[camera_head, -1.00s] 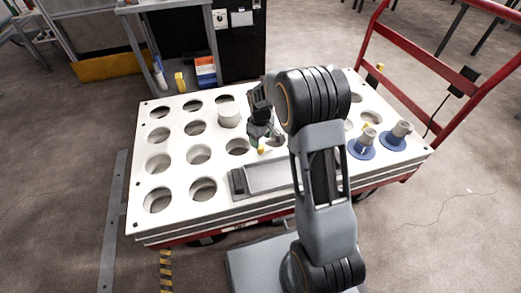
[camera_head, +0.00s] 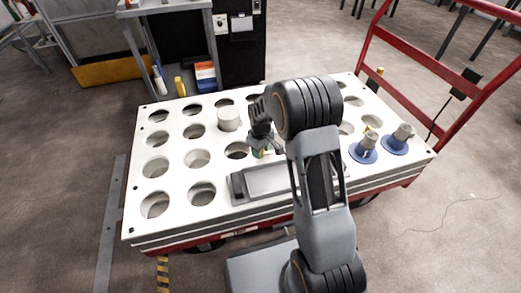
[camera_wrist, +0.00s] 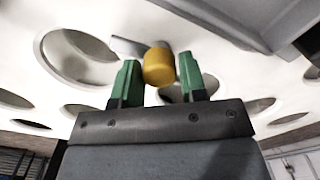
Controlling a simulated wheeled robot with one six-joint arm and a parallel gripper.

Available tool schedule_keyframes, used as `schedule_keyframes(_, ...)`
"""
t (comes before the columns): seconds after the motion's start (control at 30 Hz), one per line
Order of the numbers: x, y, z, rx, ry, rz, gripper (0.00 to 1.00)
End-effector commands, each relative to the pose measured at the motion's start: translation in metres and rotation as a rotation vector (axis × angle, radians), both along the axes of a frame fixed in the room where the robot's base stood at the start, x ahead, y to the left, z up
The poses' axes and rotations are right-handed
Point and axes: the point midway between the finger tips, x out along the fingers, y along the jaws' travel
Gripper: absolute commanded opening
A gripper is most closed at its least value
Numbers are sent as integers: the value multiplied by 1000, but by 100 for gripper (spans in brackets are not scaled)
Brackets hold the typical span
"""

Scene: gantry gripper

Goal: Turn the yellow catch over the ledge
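The yellow catch (camera_wrist: 158,66) is a short rounded knob in the wrist view, with a grey flat piece (camera_wrist: 126,46) running off to its left. My gripper (camera_wrist: 160,60) has its green fingertips on either side of the catch. The fingers are apart, with a visible gap on the right; on the left the finger is close to the catch, and I cannot tell if it touches. I cannot clearly make out the ledge.
The white cart top (camera_head: 172,219) has several round holes. A white cylinder (camera_head: 229,118) stands left of my gripper. Two grey pieces on blue discs, one here (camera_head: 364,149), stand at the right. A red rail (camera_head: 425,62) rises at the far right.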

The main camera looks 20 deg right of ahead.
Motion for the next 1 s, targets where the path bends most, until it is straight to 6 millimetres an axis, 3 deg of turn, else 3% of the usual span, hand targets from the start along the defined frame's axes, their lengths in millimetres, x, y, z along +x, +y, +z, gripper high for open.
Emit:
schedule_keyframes(0.3,0,0,0,0,0,0,10)
schedule_keyframes(0.67,0,0,2,0,1,-93,10)
schedule_keyframes(1.0,-1,0,3,1,3,-389,10)
